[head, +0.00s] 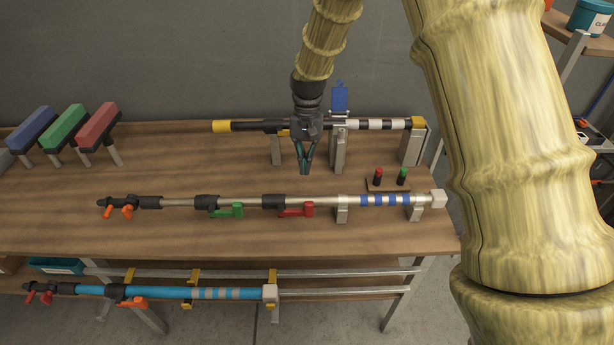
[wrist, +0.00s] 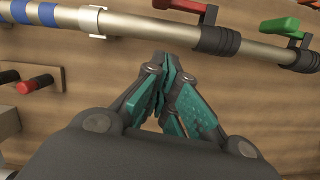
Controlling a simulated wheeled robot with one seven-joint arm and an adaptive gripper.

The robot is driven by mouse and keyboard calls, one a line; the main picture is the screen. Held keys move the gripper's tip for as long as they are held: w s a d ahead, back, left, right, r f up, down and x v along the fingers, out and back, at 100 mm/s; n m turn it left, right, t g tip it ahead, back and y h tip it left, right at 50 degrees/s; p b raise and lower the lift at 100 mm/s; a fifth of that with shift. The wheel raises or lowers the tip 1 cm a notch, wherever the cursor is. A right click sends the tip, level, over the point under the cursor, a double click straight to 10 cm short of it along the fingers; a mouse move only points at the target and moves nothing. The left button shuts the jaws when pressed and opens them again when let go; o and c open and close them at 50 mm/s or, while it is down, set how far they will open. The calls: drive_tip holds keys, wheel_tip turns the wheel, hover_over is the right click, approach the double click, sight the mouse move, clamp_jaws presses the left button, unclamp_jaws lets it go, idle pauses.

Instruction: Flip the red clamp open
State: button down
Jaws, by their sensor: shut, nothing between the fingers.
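The red clamp (head: 297,210) is on the silver pole (head: 265,202) on the bench, in the middle of the head view. Its red lever lies along the front side of the pole, pointing right from a black collar. In the wrist view the red lever (wrist: 180,4) shows at the top edge, partly cut off, beside its black collar (wrist: 216,40). My gripper (head: 306,168) is above the bench, behind the pole in the head view, apart from the clamp. Its teal fingers (wrist: 166,68) are shut and empty, pointing toward the pole.
A green clamp (head: 230,211) sits left on the same pole. A black pole (head: 252,126) on brackets with a raised blue plate (head: 339,98) stands behind. A small block with red and green buttons (head: 388,186) lies right of my gripper. A blue pole (head: 170,292) hangs lower in front.

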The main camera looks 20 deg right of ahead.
drive_tip(key=shift+b+v, duration=0.7)
drive_tip(key=shift+v, duration=1.9)
drive_tip(key=shift+w, duration=0.1)
drive_tip(key=shift+r, duration=0.1)
